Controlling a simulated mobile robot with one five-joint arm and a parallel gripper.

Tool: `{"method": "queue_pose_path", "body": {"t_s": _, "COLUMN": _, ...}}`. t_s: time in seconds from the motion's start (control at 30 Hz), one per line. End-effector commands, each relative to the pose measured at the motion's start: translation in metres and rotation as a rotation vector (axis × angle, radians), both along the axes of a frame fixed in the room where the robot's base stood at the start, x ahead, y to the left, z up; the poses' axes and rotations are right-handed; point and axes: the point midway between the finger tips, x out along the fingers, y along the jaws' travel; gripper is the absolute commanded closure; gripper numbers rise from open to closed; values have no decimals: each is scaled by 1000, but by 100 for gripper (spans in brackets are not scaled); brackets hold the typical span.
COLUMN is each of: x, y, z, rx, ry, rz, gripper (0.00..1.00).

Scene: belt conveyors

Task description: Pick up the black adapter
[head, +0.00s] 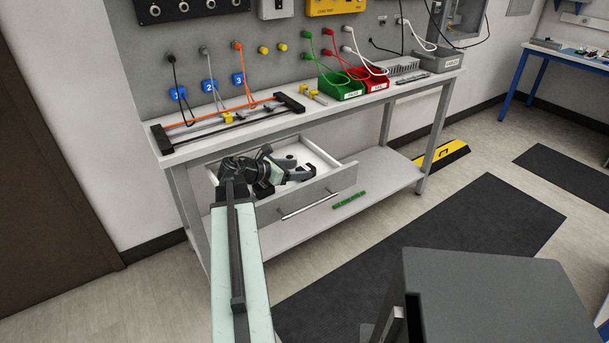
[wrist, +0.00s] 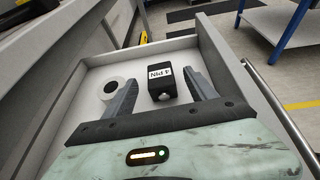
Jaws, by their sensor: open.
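The black adapter (wrist: 162,85) is a small black block with a white "4 PIN" label. In the wrist view it lies in the open drawer, ahead of my gripper (wrist: 162,92) and between the lines of its two fingers, nearer the right one. The fingers are apart and hold nothing. I cannot tell how far above the drawer floor they are. In the head view my gripper (head: 297,174) is over the open drawer (head: 318,193), and the adapter cannot be made out clearly there behind the arm.
A roll with a white face (wrist: 114,87) lies left of the adapter, close to the left finger. The drawer walls (wrist: 225,55) enclose the space. Above the drawer is the workbench top (head: 200,148) with a black-ended rail frame, a green bin (head: 345,93) and a red bin (head: 376,86).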

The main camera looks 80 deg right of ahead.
Motion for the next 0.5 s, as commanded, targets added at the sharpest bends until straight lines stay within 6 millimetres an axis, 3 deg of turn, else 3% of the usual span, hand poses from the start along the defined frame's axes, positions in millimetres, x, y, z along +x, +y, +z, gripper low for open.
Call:
{"method": "queue_pose_path", "body": {"t_s": 0.23, "x": -26, "y": -29, "z": -19, "rx": 1, "ry": 1, "rz": -2, "gripper": 35}}
{"method": "queue_pose_path", "body": {"t_s": 0.47, "x": -29, "y": -31, "z": -18, "rx": 0, "ry": 0, "rz": 1, "gripper": 35}}
{"method": "queue_pose_path", "body": {"t_s": 0.5, "x": -28, "y": -30, "z": -17, "rx": 0, "ry": 0, "rz": 1, "gripper": 43}}
